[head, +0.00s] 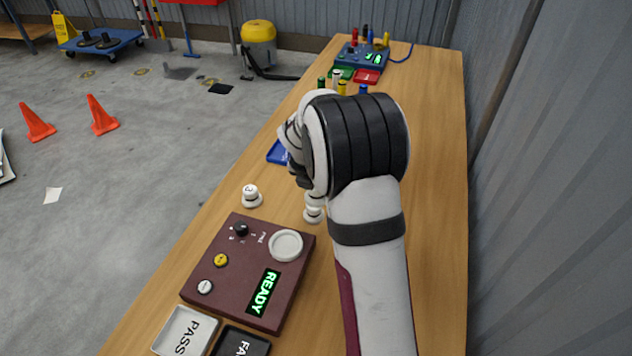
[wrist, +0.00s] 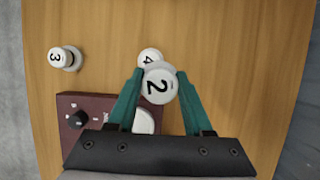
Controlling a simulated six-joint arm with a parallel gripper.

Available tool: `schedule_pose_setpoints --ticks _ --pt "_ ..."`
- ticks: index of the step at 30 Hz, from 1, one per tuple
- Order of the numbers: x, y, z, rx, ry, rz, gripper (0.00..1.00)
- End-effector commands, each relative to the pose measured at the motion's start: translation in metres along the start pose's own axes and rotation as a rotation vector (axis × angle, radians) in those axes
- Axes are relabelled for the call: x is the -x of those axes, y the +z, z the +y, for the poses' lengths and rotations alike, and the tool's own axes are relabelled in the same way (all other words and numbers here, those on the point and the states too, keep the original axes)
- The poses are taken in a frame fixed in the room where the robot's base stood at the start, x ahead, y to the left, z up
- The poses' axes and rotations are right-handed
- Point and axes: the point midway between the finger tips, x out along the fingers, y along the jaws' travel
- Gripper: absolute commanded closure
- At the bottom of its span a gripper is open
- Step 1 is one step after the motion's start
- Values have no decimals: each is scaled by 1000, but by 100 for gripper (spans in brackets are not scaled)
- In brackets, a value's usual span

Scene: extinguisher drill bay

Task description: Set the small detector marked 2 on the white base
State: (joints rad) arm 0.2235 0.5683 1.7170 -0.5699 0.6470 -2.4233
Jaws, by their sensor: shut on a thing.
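My gripper (wrist: 158,76) shows its two teal fingers in the wrist view, shut on the small detector marked 2 (wrist: 157,86), a white round piece with a black number. The white base (head: 286,245) is a round disc on the maroon panel (head: 232,275) in the head view. It also shows partly in the wrist view (wrist: 144,121), between the fingers and below the held detector.
The detector marked 3 (wrist: 66,58) stands on the table left of my gripper. The detector marked 4 (wrist: 150,55) is just beyond the held one, partly covered. PASS (head: 185,332) and FAIL (head: 240,342) trays lie before the panel. A blue tray (head: 276,153) is farther back.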

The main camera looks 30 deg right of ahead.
Motion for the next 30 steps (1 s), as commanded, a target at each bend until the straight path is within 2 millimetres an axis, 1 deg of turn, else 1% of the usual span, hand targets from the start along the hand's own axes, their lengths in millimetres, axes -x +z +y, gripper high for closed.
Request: schedule_pose_setpoints --ticks 1,3,6,9,11,13,21,24,30 --pt "8 -14 9 44 18 0 100" --pt "18 -36 20 110 46 0 100" --pt "31 -67 32 199 86 1 100" --pt "39 -89 38 260 114 2 100" --pt "40 -96 39 277 121 3 100" --pt "35 -100 39 283 122 2 100" --pt "1 -113 39 281 120 3 100" --pt "-7 -116 39 281 122 3 100" --pt "-12 -119 40 279 125 4 100"
